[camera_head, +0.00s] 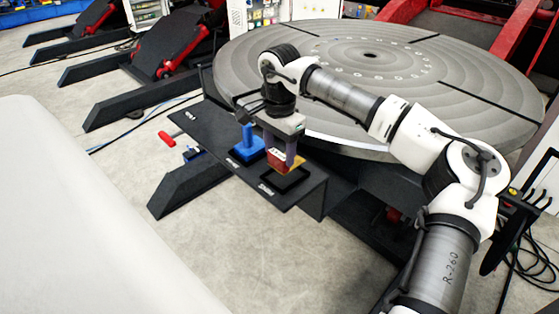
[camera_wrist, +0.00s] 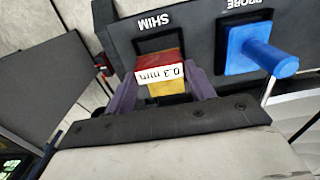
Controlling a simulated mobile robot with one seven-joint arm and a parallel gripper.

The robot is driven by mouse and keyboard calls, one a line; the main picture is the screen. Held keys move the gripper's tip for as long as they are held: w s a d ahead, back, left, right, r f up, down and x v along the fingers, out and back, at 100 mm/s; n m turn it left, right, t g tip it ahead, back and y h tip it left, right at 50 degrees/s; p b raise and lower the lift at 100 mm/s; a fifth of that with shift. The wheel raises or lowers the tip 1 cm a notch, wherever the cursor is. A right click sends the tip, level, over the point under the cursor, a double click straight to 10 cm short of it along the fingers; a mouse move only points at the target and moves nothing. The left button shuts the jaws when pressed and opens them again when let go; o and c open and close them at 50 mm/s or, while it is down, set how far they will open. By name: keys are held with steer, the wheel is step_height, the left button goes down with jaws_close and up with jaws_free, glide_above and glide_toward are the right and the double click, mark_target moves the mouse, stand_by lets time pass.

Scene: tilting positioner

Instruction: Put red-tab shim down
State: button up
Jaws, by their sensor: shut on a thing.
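The red-tab shim (camera_wrist: 158,70) has a red top, a white "0.3 mm" label and a yellowish lower part. My gripper (camera_wrist: 165,90) is shut on it, with a purple finger on each side. In the head view the shim (camera_head: 279,158) is over the black square holder (camera_head: 287,187) on the dark shelf (camera_head: 212,130), and my gripper (camera_head: 290,150) points down there. In the wrist view the holder marked "SHIM" (camera_wrist: 150,45) lies behind the shim. I cannot tell whether the shim touches the holder's floor.
The large round grey table (camera_head: 400,85) rises behind.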

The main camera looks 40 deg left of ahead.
mark_target(279, 164)
steer(key=shift+f+p, duration=0.35)
steer(key=shift+f, duration=1.85)
steer(key=shift+f, duration=0.1)
steer(key=o, duration=1)
